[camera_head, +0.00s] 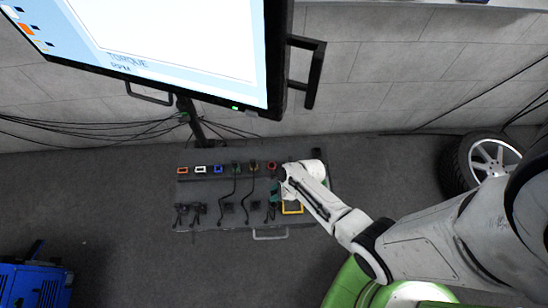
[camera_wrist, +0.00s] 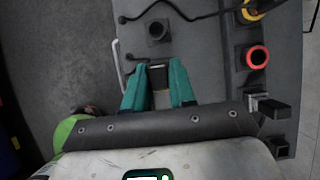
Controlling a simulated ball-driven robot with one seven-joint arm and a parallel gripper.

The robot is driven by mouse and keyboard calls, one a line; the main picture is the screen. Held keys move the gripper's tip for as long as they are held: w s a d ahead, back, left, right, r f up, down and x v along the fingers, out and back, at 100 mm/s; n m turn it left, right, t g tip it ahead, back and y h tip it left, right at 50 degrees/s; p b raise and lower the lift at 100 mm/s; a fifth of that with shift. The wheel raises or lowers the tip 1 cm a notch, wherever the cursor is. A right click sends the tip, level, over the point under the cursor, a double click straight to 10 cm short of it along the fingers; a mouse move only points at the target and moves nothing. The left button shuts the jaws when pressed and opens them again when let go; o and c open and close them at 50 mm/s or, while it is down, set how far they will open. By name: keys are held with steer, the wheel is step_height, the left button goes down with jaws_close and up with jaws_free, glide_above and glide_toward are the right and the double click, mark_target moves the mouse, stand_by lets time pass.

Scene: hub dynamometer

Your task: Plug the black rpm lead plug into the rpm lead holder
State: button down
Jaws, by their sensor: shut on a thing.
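My gripper (camera_wrist: 158,82) has teal fingers around a small dark block, which I take to be the black rpm lead plug (camera_wrist: 158,73). Little of it shows between the fingers. In the head view my gripper (camera_head: 276,191) is low over the right part of the grey board, with its tips partly hidden by my arm. A square black holder with a round opening (camera_wrist: 158,30) stands just beyond the fingertips in the wrist view, apart from them. I cannot tell which holder is the rpm lead holder.
The grey board (camera_head: 214,199) bears a row of coloured sockets, including a red-ringed one (camera_wrist: 257,57), and several black plugs and holders. A black cable (camera_wrist: 190,16) crosses beyond the fingers. A monitor (camera_head: 180,50) hangs behind. A wheel (camera_head: 490,155) stands right.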

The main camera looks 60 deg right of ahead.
steer(key=shift+s+a, duration=0.15)
stand_by(0.3)
steer(key=shift+f+b, duration=1.55)
steer(key=shift+f, duration=0.35)
steer(key=shift+f+b, duration=1.2)
steer(key=shift+f, duration=0.3)
steer(key=c, duration=0.8)
jaws_free()
steer(key=shift+c, duration=0.2)
steer(key=shift+r, duration=0.15)
